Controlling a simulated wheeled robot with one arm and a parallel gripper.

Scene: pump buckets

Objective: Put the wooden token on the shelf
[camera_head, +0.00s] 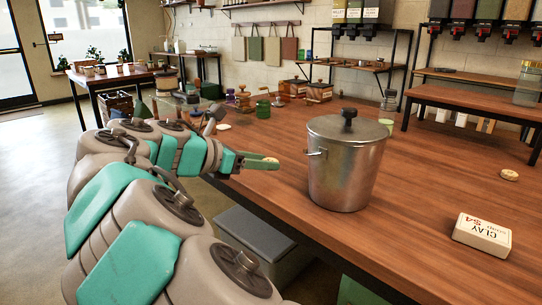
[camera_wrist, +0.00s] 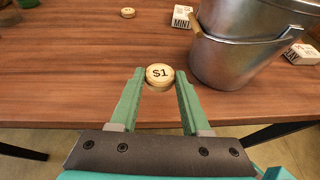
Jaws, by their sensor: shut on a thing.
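My gripper (camera_head: 262,161) reaches over the near edge of the wooden table, left of a metal pot. It is shut on a round wooden token (camera_head: 270,160). In the wrist view the token (camera_wrist: 159,74), marked "S1", sits between the green fingertips (camera_wrist: 159,82). A raised wooden shelf (camera_head: 480,99) on dark legs stands at the back right of the table. Another dark-framed wooden shelf (camera_head: 358,66) is by the back wall. Neither shelf shows clearly in the wrist view.
The lidded metal pot (camera_head: 343,172) stands close to my gripper's right, also large in the wrist view (camera_wrist: 240,50). A clay box (camera_head: 482,237) and another token (camera_head: 509,174) lie at right. The table's middle right is clear.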

